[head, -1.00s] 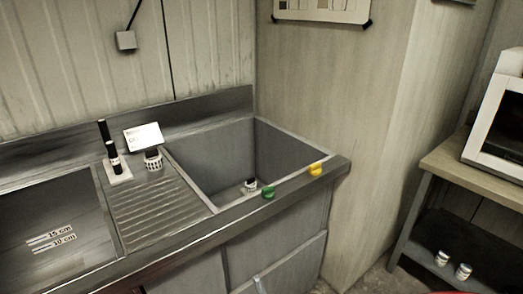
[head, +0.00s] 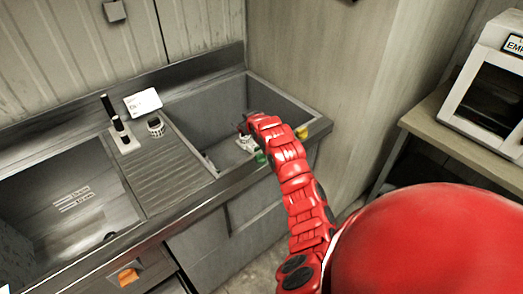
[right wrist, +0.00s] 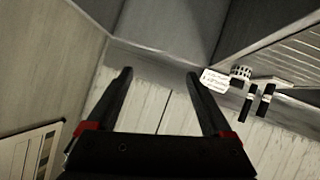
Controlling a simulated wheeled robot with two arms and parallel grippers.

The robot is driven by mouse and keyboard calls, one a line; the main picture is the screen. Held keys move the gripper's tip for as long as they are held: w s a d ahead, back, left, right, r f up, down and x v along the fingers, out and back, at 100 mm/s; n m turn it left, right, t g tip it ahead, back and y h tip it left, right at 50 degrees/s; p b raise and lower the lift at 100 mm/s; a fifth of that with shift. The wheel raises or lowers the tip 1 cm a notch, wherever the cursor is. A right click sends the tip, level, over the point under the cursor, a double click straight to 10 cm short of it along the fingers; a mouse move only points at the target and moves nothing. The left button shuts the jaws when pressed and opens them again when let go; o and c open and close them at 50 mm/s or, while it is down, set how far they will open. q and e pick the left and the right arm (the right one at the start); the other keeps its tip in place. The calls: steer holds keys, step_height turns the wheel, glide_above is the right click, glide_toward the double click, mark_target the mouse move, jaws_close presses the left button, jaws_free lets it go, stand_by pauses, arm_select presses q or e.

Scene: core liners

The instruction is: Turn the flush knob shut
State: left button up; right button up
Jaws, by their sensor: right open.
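A dark knob with a white, marked ring (head: 155,126) stands on the ribbed drainboard, beside a tilted white card (head: 142,102). It also shows in the right wrist view (right wrist: 241,72), right of my fingers. No readable label tells me whether this is the flush knob. My right gripper (right wrist: 159,75) is open, with nothing between its fingers. In the head view my red right arm reaches over the right basin, its hand end right of the ringed knob and apart from it. The fingers are hard to make out there. My left gripper is not in view.
A white base with dark posts (head: 122,133) stands left of the ringed knob. A green knob (head: 261,158) and a yellow knob (head: 302,132) sit on the right basin's front rim. An orange part (head: 128,276) is on the left cabinet front.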

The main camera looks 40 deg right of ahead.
steer(key=s+d+r+g+y, duration=0.1)
steer(key=s+r+g, duration=0.25)
steer(key=s, duration=0.35)
steer(key=s+d+r+g+y, duration=0.15)
steer(key=s+g, duration=0.25)
steer(key=s, duration=0.4)
steer(key=b, duration=0.5)
glide_toward(261, 154)
steer(key=shift+y, duration=0.25)
steer(key=p+x, duration=0.1)
steer(key=x, duration=0.3)
steer(key=p+x, duration=0.1)
steer(key=x, duration=0.3)
steer(key=shift+w+d+f, duration=0.25)
steer(key=shift+f, duration=0.05)
jaws_close()
